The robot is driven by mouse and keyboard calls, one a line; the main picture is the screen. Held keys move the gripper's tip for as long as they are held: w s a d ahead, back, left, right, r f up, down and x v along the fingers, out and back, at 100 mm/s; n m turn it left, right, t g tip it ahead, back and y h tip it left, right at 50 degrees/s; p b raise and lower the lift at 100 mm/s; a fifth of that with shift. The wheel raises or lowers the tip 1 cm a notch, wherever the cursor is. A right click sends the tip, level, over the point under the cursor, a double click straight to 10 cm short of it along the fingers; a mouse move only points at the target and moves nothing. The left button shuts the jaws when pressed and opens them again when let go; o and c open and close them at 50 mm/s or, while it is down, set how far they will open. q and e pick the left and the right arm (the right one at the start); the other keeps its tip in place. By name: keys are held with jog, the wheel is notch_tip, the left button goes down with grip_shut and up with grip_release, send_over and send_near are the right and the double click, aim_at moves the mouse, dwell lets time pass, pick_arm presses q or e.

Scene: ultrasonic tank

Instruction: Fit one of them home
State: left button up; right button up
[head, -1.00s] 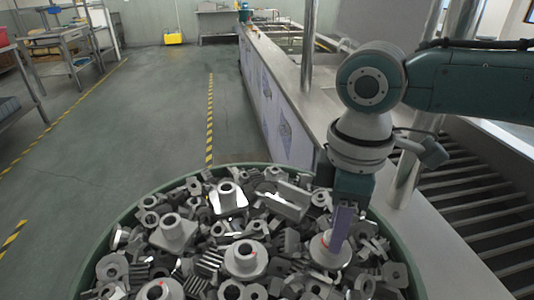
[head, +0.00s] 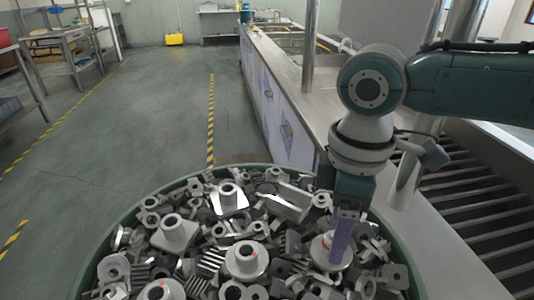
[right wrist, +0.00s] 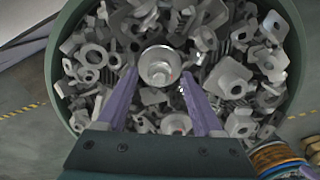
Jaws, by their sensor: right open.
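A green round bin (head: 108,240) is full of loose grey metal parts, among them several flanged hubs with a raised collar. One flanged hub (head: 321,246) lies near the bin's right side, partly hidden by my finger. My right gripper (head: 341,258) points down over it with purple fingers. In the right wrist view my gripper (right wrist: 158,76) is open, with one finger on each side of that hub (right wrist: 160,64). I cannot tell whether the fingers touch it. Other hubs (head: 174,233) (head: 246,260) lie to the left. My left gripper is not in view.
A long steel counter (head: 300,92) runs away behind the bin, with an upright post (head: 309,45). A slatted rack (head: 460,200) lies at the right under my arm. The floor (head: 150,120) at the left is clear, with striped tape lines.

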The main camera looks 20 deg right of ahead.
notch_tip(320, 180, up, 10)
jog(key=shift+p, duration=0.4)
dwell(0.4)
